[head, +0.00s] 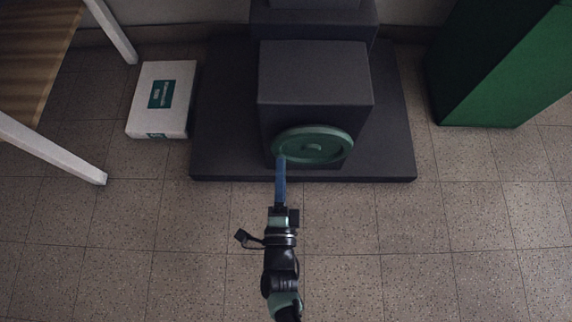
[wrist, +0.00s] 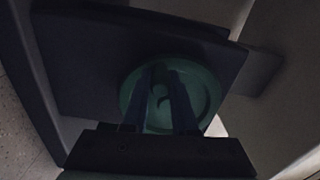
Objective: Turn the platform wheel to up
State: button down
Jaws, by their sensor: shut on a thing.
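The platform wheel (head: 315,146) is a green disc with a raised rim and a small hub, on the front of a dark grey box. It also shows in the wrist view (wrist: 203,92), partly behind the fingers. My gripper (head: 281,163) reaches it from the front, with its long blue fingers at the wheel's left side. In the wrist view the fingers (wrist: 158,98) lie over the wheel's face. They are shut on the wheel, though the exact contact point is hard to see. No marking for up is readable.
The dark box (head: 315,75) stands on a low, wide dark base (head: 225,130). A white box with a teal label (head: 178,75) lies on the floor at left, beside a table with white legs (head: 55,150). A green cabinet (head: 500,70) stands at right. The tiled floor in front is clear.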

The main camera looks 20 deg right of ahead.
aim_at(282, 144)
jog(key=r+m, duration=0.1)
jog(key=a+m, duration=0.1)
jog(key=shift+r+m+p, duration=0.3)
jog(key=shift+r+m, duration=0.1)
jog(key=r+m, duration=0.1)
jog(key=m, duration=0.1)
jog(key=shift+r+m, duration=0.3)
jog(key=shift+r, duration=0.05)
jog(key=shift+d+r+m, duration=0.1)
jog(key=shift+r+m, duration=0.6)
jog(key=shift+m, duration=0.5)
jog(key=shift+d+r+m, duration=0.2)
jog(key=shift+r+m, duration=0.2)
jog(key=shift+m, duration=0.3)
jog(key=shift+d+r+m, duration=0.15)
jog(key=shift+r+m, duration=0.2)
jog(key=shift+m, duration=0.35)
jog(key=shift+r, duration=0.1)
jog(key=c, duration=0.7)
grip_release()
jog(key=shift+d, duration=0.15)
jog(key=shift+s, duration=0.15)
jog(key=p+v, duration=0.4)
jog(key=v, duration=0.8)
jog(key=shift+s, duration=0.4)
